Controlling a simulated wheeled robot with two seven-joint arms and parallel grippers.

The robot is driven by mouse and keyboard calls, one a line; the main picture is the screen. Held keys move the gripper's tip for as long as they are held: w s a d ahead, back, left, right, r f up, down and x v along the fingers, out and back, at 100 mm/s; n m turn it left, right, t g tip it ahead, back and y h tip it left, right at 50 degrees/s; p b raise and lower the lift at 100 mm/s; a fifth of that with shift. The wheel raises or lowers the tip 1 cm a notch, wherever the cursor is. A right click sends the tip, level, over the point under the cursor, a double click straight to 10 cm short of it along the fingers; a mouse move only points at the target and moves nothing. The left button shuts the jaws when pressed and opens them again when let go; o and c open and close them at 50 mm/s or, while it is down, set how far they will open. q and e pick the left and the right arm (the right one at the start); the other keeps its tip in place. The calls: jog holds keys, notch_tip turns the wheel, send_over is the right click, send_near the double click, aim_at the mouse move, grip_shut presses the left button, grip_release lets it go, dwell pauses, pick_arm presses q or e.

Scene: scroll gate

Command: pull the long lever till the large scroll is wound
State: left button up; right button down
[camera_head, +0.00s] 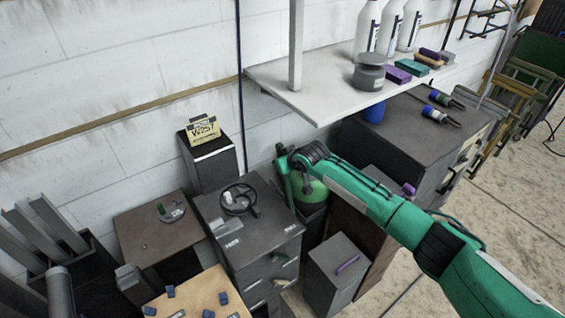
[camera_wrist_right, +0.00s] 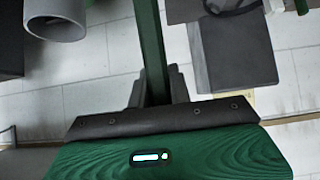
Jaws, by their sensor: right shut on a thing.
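In the right wrist view, my right gripper (camera_wrist_right: 152,88) is shut on a long, narrow green bar (camera_wrist_right: 149,40). The bar runs up from between the dark fingers to the top edge of the picture. It looks like the long lever, but its ends are hidden. In the head view, my green right arm comes in from the lower right and bends down near the middle. Its fingers and the held bar cannot be made out there. I cannot pick out the large scroll in either view. My left gripper is in neither view.
A dark cabinet with a black handwheel (camera_head: 239,199) stands left of my arm. A white shelf (camera_head: 290,97) with bottles and boxes juts from the wall above. A low dark cabinet (camera_head: 322,282) is below my arm. Bare floor (camera_head: 510,215) lies at right.

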jog(key=c, duration=1.3)
grip_release()
jog(key=shift+w+a, duration=0.1)
jog(key=shift+w+f, duration=0.1)
jog(key=b+v, duration=0.3)
jog(key=v, duration=1)
jog(key=shift+r, duration=0.3)
